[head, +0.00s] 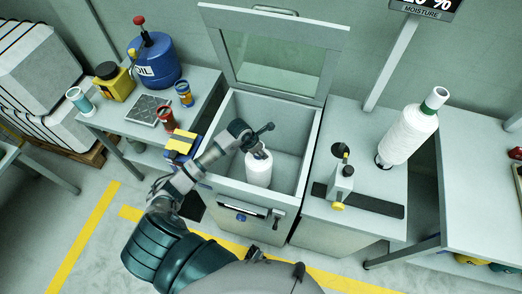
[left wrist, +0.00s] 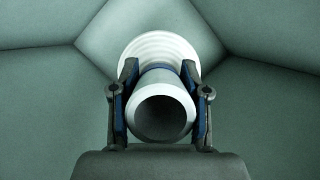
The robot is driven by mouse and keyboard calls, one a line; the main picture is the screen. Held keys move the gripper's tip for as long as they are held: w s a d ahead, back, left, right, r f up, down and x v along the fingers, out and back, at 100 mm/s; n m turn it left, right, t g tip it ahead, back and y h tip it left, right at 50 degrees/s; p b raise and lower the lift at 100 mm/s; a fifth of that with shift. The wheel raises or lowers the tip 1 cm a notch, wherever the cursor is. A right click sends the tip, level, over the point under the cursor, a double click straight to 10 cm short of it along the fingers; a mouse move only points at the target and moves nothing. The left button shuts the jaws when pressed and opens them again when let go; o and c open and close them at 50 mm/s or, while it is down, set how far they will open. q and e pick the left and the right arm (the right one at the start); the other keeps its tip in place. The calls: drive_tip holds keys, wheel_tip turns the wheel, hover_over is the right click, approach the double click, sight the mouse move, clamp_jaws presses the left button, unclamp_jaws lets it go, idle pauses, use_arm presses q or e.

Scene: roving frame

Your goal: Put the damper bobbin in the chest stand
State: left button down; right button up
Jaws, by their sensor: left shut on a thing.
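The chest (head: 316,138) stands in the middle with its windowed lid (head: 275,53) raised. My left gripper (head: 257,149) reaches down into it, shut on the neck of a white bobbin (head: 258,171). The bobbin is upright inside the chest. I cannot tell whether its base touches the floor or a stand, and no stand shows. In the left wrist view, both fingers (left wrist: 158,82) press on the narrow tube end of the bobbin (left wrist: 160,46), with its wide white body beyond. A second white bobbin (head: 408,132) leans on the right table. My right gripper is out of view.
The left table (head: 112,122) carries a blue oil can (head: 155,62), a yellow can (head: 113,82) and small containers. The right table (head: 380,205) holds a grey device (head: 341,183) on a dark strip. The raised lid stands behind the opening; the chest walls surround my gripper.

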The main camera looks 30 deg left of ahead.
use_arm(q)
drive_tip(key=shift+a+r, duration=0.1)
drive_tip(key=shift+a, duration=0.05)
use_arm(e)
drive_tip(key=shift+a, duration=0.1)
use_arm(q)
drive_tip(key=c, duration=0.6)
unclamp_jaws()
drive_tip(key=shift+a, duration=0.15)
drive_tip(key=shift+o, duration=0.2)
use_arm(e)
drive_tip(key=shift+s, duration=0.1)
use_arm(q)
drive_tip(key=v, duration=1.1)
drive_tip(key=shift+s+r+p, duration=0.15)
drive_tip(key=shift+r+p, duration=0.2)
drive_tip(key=shift+p, duration=0.05)
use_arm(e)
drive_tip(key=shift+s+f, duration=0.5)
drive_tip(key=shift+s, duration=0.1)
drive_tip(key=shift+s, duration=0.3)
use_arm(q)
drive_tip(key=shift+s, duration=0.1)
